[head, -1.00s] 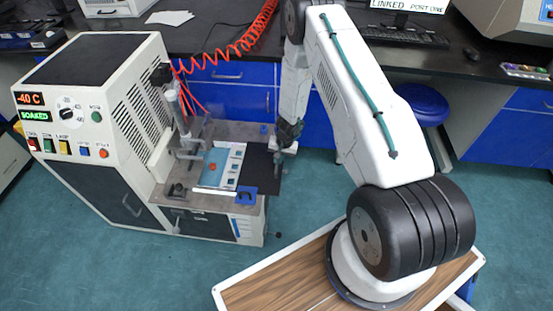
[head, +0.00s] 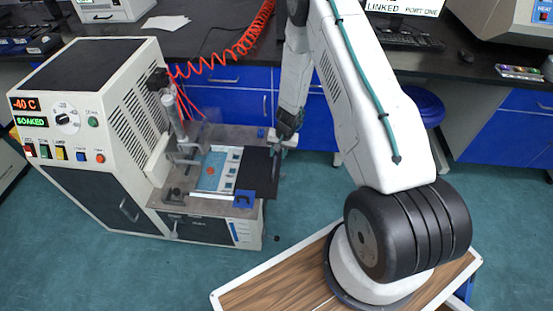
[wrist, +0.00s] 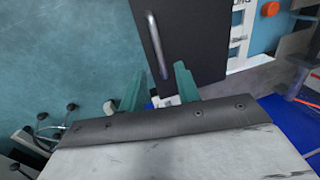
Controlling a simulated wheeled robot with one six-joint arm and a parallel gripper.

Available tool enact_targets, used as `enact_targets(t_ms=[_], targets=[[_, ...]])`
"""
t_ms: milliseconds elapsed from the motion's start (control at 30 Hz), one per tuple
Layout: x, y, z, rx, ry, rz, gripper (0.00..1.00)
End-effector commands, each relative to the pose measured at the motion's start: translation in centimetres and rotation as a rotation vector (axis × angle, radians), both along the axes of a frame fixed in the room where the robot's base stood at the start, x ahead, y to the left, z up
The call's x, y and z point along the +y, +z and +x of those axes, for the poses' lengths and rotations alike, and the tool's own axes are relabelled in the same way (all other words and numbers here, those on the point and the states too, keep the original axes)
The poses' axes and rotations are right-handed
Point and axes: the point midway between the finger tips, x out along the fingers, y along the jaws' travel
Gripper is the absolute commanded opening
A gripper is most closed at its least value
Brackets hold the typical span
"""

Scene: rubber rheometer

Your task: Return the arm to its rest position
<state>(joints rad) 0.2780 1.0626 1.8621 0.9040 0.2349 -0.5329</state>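My gripper (wrist: 160,68) shows its two teal fingers spread apart in the wrist view, with nothing visibly held between them. Beyond the fingertips is a dark panel (wrist: 186,35) with a silver bar handle (wrist: 158,45). In the head view my arm reaches from its base at lower right to the right side of the machine's worktop. My gripper (head: 280,145) is there, small and dark, beside the dark panel (head: 256,165). I cannot tell the exact gap between fingers and handle.
The white machine (head: 95,110) with displays reading -40 C and SOAKED stands at left. Its worktop holds a blue-and-white plate (head: 215,170) with an orange knob and a blue block (head: 244,199). A red coiled hose (head: 225,52) hangs behind. A blue stool (head: 425,104) stands right.

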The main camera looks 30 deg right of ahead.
Motion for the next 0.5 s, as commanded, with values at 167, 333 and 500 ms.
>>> enact_targets(t_ms=[167,333,500], targets=[[-0.27,1.51,-0.19,0.0,-0.002,0.0,0.32],[-0.29,1.66,-0.21,0.001,-0.001,-0.001,0.32],[-0.28,1.63,-0.22,0.001,-0.001,-0.001,0.32]])
